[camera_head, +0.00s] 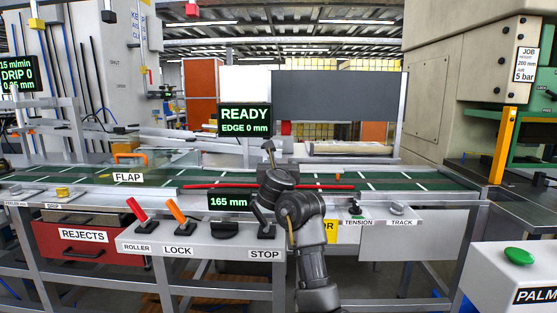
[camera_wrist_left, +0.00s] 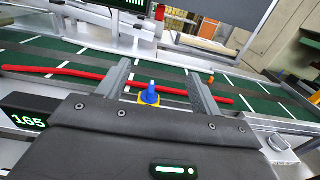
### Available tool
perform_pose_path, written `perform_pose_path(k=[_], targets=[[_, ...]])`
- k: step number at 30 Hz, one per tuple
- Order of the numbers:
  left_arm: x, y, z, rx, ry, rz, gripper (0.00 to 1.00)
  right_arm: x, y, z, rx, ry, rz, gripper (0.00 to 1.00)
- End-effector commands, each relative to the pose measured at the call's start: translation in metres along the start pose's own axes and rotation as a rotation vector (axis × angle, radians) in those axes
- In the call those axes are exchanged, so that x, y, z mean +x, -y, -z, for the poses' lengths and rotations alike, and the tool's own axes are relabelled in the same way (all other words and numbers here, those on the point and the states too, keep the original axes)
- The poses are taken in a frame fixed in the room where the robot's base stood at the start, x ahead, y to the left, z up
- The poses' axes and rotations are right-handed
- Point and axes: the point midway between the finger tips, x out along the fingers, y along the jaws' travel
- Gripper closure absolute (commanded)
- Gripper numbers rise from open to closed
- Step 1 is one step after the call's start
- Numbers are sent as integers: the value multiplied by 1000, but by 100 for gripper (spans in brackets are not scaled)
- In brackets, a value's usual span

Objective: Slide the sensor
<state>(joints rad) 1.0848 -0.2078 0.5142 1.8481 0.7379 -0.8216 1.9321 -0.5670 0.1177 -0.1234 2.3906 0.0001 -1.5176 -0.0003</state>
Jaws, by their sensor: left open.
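My left gripper (camera_head: 269,165) reaches up from below to the front edge of the belt in the head view. In the left wrist view its two fingers (camera_wrist_left: 158,75) are apart and point out over the belt. A small piece with a blue top and yellow base (camera_wrist_left: 150,95) shows between the fingers, near the hand. It may be the sensor; I cannot tell whether a finger touches it. In the head view it is hidden behind my gripper. A long red bar (camera_head: 330,187) runs along the belt's front edge, also in the wrist view (camera_wrist_left: 60,71). My right gripper is not in view.
The green belt (camera_head: 415,184) has white cross lines. A display reading 165 mm (camera_head: 230,202) stands left of my gripper. A control panel (camera_head: 150,240) with a red lever (camera_head: 137,209) and an orange lever (camera_head: 176,211) lies in front. A green button (camera_head: 519,256) is at right.

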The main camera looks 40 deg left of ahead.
Motion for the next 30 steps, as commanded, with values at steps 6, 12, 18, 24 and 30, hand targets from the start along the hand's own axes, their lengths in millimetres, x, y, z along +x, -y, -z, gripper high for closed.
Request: perform_pose_path(k=[6,12,18,24,30], targets=[[-38,1,-20,-5,3,1,35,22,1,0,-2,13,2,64],[-54,0,-25,-1,2,0,35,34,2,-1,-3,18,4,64],[-56,0,-25,0,1,0,35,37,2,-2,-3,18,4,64],[-55,0,-23,11,0,0,35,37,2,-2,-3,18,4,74],[-54,8,22,328,-13,40,35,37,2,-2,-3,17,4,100]])
